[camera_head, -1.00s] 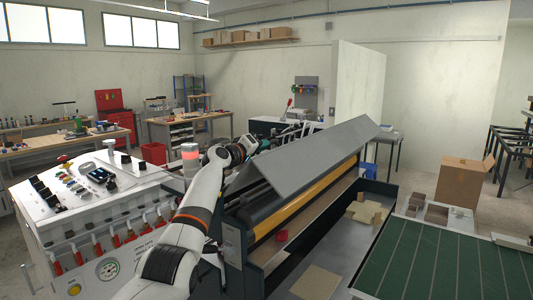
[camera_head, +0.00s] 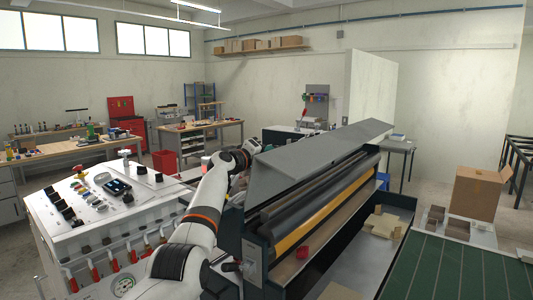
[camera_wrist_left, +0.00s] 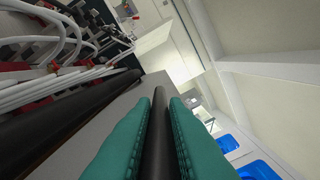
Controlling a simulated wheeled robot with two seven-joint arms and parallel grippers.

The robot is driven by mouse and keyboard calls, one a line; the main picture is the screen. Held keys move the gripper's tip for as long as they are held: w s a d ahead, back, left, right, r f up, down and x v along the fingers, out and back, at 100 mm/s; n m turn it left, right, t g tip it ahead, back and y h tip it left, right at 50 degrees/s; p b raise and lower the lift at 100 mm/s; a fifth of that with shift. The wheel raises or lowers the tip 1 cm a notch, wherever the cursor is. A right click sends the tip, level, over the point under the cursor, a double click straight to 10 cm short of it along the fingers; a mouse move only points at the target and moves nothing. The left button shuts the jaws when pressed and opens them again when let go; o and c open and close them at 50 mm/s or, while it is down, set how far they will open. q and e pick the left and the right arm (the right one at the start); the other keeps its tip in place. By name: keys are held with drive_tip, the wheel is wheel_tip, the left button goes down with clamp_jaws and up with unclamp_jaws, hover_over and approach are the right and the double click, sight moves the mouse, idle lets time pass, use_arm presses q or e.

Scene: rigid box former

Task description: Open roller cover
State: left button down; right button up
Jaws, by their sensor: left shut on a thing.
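The grey roller cover (camera_head: 320,155) is a long folded panel over the dark machine. It is tilted up, and dark rollers (camera_head: 325,184) and a yellow bar (camera_head: 318,212) show below its front edge. My left arm reaches to the cover's far-left side, where the cover hides the fingers in the head view. In the left wrist view, my left gripper (camera_wrist_left: 160,100) has its green fingers on either side of a dark bar (camera_wrist_left: 157,150) and is shut on it. The grey cover surface (camera_wrist_left: 128,108) lies beside the bar. My right gripper is not in view.
A white control panel (camera_head: 100,205) with knobs and red-handled levers stands left of the machine. A green ribbed conveyor (camera_head: 465,260) is at the lower right. A cardboard box (camera_head: 478,192) stands behind it.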

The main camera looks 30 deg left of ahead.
use_arm(q)
drive_tip(key=shift+a, duration=0.1)
drive_tip(key=c, duration=1.5)
unclamp_jaws()
drive_tip(key=shift+o, duration=0.2)
drive_tip(key=shift+a, duration=0.15)
drive_tip(key=shift+f, duration=0.1)
drive_tip(key=shift+s, duration=0.15)
drive_tip(key=shift+s+f+b, duration=0.15)
drive_tip(key=shift+s+b, duration=0.45)
drive_tip(key=shift+b, duration=0.05)
drive_tip(key=s+a+b, duration=0.1)
drive_tip(key=s+b, duration=0.4)
drive_tip(key=s, duration=0.5)
drive_tip(key=shift+s+a+r, duration=0.2)
drive_tip(key=shift+s+a, duration=0.05)
drive_tip(key=shift+a, duration=0.1)
